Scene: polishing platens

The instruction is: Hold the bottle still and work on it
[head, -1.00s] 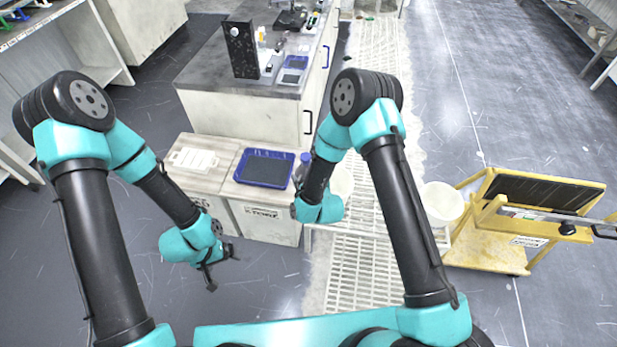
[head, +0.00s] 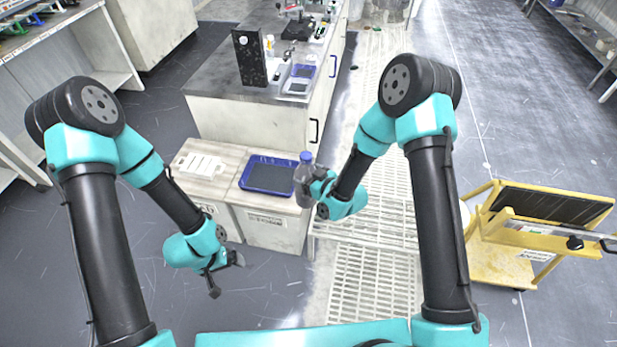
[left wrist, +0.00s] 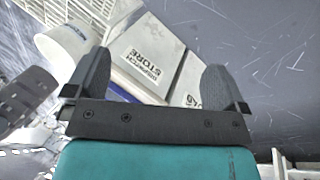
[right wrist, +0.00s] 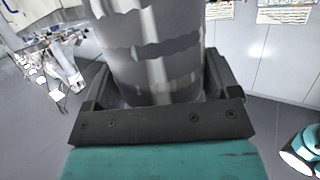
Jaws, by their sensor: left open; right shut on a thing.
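The bottle (head: 302,190) is grey and see-through with a blue cap (head: 306,157). It looks upright, at the right edge of the low white cabinets; I cannot tell whether its base rests on anything. My right gripper (head: 318,184) is shut on it from the right, and the bottle's ribbed body (right wrist: 155,55) fills the space between the fingers in the right wrist view. My left gripper (head: 226,275) is open and empty, low in front of the cabinets and apart from the bottle. Its spread fingers show in the left wrist view (left wrist: 156,88).
A blue tray (head: 245,185) with a dark inside and a white lid-like panel (head: 180,163) lie on the low cabinets. A slatted white rack (head: 375,290) stands right of them, then a yellow cart (head: 500,265). A bench (head: 225,100) with equipment stands behind.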

